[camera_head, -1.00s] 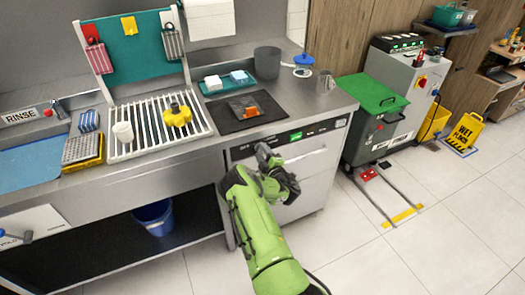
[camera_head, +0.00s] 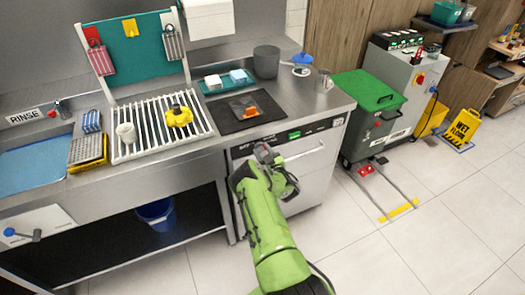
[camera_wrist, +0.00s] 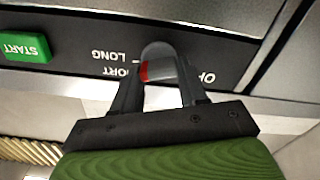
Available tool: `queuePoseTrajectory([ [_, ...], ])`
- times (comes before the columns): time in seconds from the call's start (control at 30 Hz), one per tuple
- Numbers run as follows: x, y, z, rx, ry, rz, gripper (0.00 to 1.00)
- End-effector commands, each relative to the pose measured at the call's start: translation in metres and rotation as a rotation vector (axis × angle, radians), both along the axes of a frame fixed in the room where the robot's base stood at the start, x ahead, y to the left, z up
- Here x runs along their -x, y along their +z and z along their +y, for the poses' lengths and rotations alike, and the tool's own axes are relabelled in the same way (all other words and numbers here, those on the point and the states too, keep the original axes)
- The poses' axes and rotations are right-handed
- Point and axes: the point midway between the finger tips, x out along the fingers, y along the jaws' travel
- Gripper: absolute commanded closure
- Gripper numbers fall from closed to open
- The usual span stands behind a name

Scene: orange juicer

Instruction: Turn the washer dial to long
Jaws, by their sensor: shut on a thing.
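The washer's dark control panel (camera_head: 310,132) runs along the top of the silver washer front (camera_head: 306,180). In the wrist view the panel (camera_wrist: 75,20) appears upside down. The grey dial (camera_wrist: 160,62) has a red mark on its left side, facing the SHORT (camera_wrist: 118,72) and LONG (camera_wrist: 108,56) labels. I cannot tell exactly which one it points at. The OFF label (camera_wrist: 207,77) is right of the dial, partly hidden. My gripper (camera_wrist: 160,80) is shut on the dial, one finger on each side. In the head view my gripper (camera_head: 268,158) hides the dial.
A green START button (camera_wrist: 22,47) sits left of the labels in the wrist view. A washer handle (camera_head: 306,152) runs below the panel. The counter above holds a black mat (camera_head: 235,122) and a grey pot (camera_head: 266,62). A green-lidded cart (camera_head: 366,92) stands right.

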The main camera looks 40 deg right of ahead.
Motion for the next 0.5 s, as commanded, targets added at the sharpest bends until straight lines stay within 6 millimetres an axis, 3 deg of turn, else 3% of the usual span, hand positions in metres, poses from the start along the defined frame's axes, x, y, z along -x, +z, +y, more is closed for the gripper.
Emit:
queuePoseTrajectory([
  [0.5,-0.0007,0.0008,-0.0001,-0.078,0.002,-0.026,0.88],
])
